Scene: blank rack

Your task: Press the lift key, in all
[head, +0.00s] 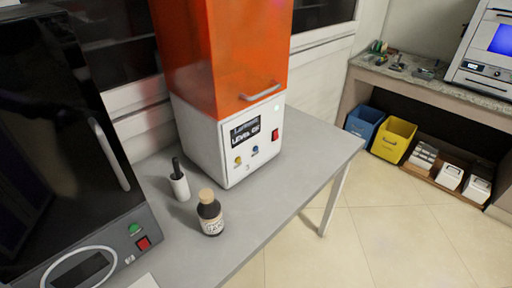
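A machine with a white base (207,146) and a tall orange cover (222,50) stands on the grey table. A grey bar handle (260,92) is on the cover's front. The base's front has a dark display (245,132) with white text that seems to include "LEVEL"; its last characters are too small to read. Below it are a yellow button (238,161) and a blue button (255,150), with tiny marks I cannot read. A red switch (275,134) is at the right. I cannot tell which is the lift key. My gripper is not in view.
A dark bottle (210,217) with a tan cap and a white cylinder (180,186) with a black top stand before the machine. A black machine (60,130) with green and red buttons fills the left. The grey table (310,165) is clear at right.

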